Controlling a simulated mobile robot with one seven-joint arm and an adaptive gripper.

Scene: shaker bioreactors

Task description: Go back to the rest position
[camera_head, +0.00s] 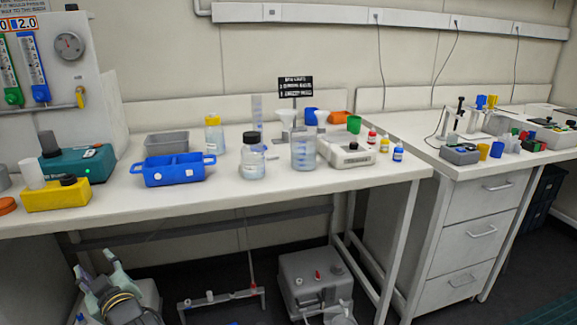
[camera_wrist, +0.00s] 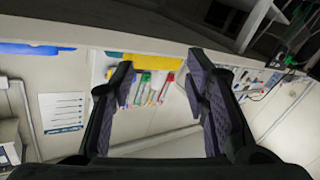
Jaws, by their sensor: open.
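My gripper (camera_wrist: 160,95) is open, with its two dark fingers spread apart in the wrist view and nothing between them. Behind the fingers the wrist view shows a pale wall and several small coloured items, blurred and too small to name surely.
The bench holds a blue tray (camera_head: 180,172), a grey bin (camera_head: 166,143), a dark-capped bottle (camera_head: 252,160), a beaker (camera_head: 304,153) and a white instrument (camera_head: 345,151). A drawer unit (camera_head: 470,240) stands at right. Equipment, including a grey box (camera_head: 310,275), sits under the bench.

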